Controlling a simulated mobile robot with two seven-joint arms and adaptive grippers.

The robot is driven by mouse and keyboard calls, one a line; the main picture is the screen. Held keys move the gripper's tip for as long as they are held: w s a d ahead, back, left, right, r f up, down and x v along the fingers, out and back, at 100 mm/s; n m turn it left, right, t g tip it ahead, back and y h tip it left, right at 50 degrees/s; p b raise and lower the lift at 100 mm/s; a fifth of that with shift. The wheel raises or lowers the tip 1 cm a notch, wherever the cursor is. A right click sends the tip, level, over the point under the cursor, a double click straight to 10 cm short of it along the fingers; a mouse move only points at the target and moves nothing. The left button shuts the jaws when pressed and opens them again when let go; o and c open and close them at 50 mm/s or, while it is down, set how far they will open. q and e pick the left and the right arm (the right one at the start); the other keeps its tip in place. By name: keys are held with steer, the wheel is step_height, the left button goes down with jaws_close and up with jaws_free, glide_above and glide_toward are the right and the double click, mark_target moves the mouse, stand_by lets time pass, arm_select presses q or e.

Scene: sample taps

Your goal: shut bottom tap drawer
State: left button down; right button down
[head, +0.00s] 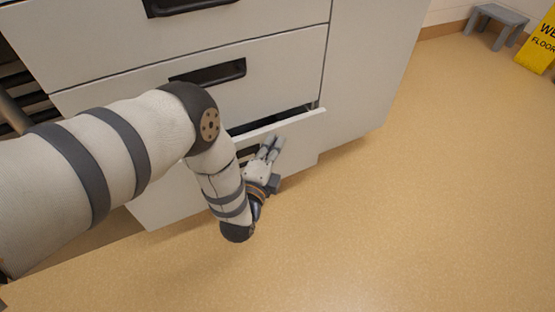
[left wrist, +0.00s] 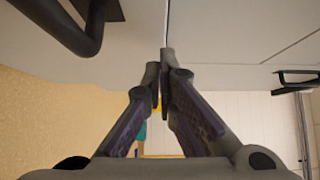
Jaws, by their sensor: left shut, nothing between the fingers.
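The bottom drawer (head: 292,137) of the white cabinet stands a little open. A dark gap shows above its front, toward the right end. My left gripper (head: 271,146) is in front of this drawer front, right of its dark handle (head: 248,153), which my arm partly hides. In the left wrist view the fingertips (left wrist: 160,58) are together and empty, close to a pale panel. Whether they touch it I cannot tell. A dark handle (left wrist: 88,28) shows at the upper left there. My right gripper is not in view.
The drawer above (head: 285,75) looks shut, with a dark recessed handle (head: 215,71). The tan floor (head: 400,220) is clear in front and to the right. A grey stool (head: 497,20) and a yellow wet-floor sign (head: 542,45) stand at the far right.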

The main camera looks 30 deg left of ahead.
mark_target(271, 131)
arm_select(q)
steer(key=shift+w+a, duration=0.25)
steer(key=shift+a, duration=0.05)
steer(key=shift+w+a, duration=0.8)
steer(key=shift+a, duration=0.25)
steer(key=shift+s+d, duration=0.1)
